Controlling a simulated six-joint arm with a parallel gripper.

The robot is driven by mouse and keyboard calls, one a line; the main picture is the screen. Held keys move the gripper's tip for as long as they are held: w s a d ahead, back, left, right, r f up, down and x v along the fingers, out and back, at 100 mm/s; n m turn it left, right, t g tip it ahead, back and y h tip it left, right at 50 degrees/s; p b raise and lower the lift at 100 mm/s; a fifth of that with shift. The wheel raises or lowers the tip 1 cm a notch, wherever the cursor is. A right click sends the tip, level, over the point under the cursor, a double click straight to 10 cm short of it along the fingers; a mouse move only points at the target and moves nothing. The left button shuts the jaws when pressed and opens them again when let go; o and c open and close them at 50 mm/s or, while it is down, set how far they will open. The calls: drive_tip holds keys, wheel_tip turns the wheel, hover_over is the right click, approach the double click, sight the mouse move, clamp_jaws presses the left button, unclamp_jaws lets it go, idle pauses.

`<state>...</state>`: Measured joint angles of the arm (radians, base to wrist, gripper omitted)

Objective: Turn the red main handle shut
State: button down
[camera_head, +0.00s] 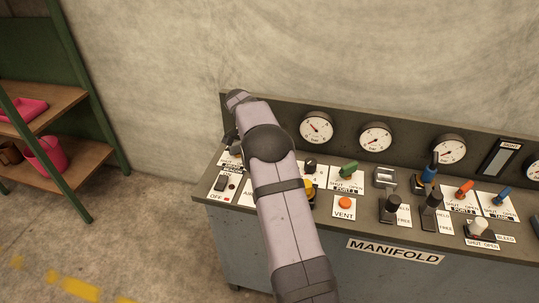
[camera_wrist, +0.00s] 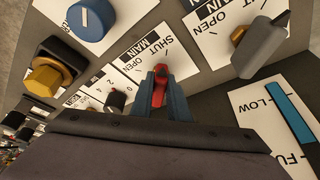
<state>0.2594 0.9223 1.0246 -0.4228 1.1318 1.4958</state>
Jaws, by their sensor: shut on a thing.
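The red main handle (camera_wrist: 158,92) shows in the wrist view between the two blue fingers of my gripper (camera_wrist: 160,78). The fingers are shut on it, one on each side. Its plate (camera_wrist: 148,50) reads MAIN, with SHUT and OPEN marks beside the handle's far end. The fingers cover much of the handle, so I cannot tell its exact angle against the marks. In the head view my arm hides the handle and the fingers.
In the wrist view a grey lever (camera_wrist: 260,45), a blue knob (camera_wrist: 90,20), a yellow knob (camera_wrist: 48,75) and a black knob (camera_wrist: 116,100) stand close around. In the head view a green handle (camera_head: 349,170) and gauges (camera_head: 316,127) line the panel right of my arm.

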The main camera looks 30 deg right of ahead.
drive_tip(key=c, duration=1.7)
unclamp_jaws()
drive_tip(key=shift+r, duration=0.1)
drive_tip(key=shift+b+v, duration=0.8)
drive_tip(key=shift+v, duration=2.8)
drive_tip(key=shift+a, duration=0.1)
